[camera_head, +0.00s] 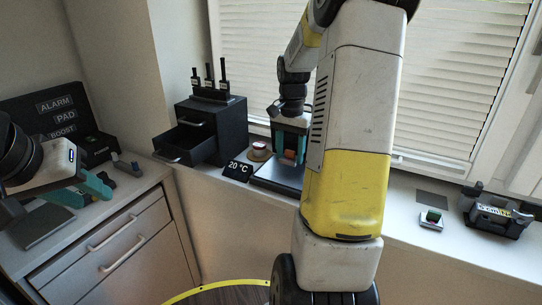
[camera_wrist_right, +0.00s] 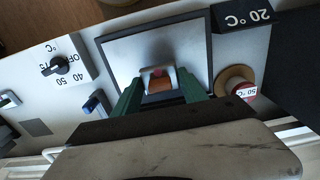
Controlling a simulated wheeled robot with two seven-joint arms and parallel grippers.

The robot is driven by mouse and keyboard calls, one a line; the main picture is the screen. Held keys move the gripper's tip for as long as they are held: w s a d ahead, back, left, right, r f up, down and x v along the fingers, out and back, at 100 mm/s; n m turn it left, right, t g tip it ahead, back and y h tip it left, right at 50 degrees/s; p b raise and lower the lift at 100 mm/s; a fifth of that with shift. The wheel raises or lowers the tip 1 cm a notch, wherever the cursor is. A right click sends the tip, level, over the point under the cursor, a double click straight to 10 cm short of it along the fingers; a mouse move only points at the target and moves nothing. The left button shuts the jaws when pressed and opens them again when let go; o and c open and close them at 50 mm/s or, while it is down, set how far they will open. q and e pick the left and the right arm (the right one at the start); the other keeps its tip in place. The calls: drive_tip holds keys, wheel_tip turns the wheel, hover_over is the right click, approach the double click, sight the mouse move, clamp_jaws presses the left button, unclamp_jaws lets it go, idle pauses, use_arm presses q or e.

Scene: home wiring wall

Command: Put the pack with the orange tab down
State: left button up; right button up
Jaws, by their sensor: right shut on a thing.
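The pack with the orange tab (camera_head: 290,156) is between the fingers of my right gripper (camera_head: 291,148), over the framed grey plate (camera_head: 274,181) beside the 20 °C label (camera_head: 237,170). I cannot tell whether the pack touches the plate. My left gripper (camera_head: 88,190) is at the left above the drawer cabinet, its teal fingers apart and nothing visible between them.
A round 50 °C piece (camera_wrist_right: 236,82) and a dial (camera_wrist_right: 64,65) flank the plate. A black drawer unit (camera_head: 228,130) with an open drawer stands left of it.

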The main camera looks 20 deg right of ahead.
sight(290, 157)
drive_tip(key=shift+f, duration=1.6)
drive_tip(key=shift+f, duration=0.15)
drive_tip(key=o, duration=1.4)
